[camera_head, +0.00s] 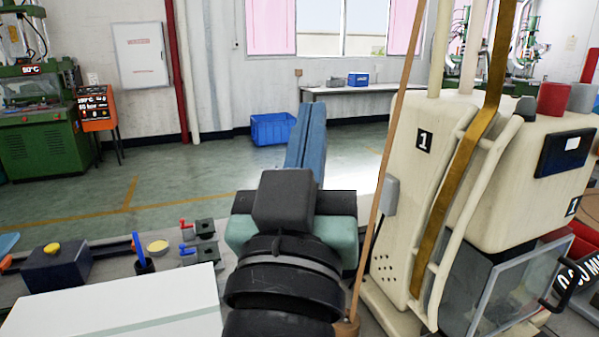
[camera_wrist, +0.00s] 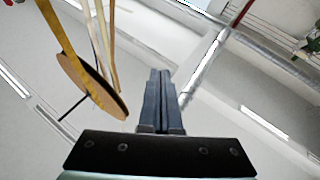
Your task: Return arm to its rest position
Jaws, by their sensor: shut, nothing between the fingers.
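My gripper (camera_head: 306,145) is in the middle of the head view, at the end of my black wrist. Its two blue fingers point up and away, and they are closed together with nothing between them. In the wrist view the fingers (camera_wrist: 161,85) are pressed side by side and empty. They point towards the ceiling there. The gripper is in the air, left of the cream machine (camera_head: 412,190) and apart from any object that I can see.
The cream machine has a clear guard (camera_head: 510,285) and a brown strip (camera_head: 455,170) rising from it. A reel (camera_wrist: 92,85) hangs overhead.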

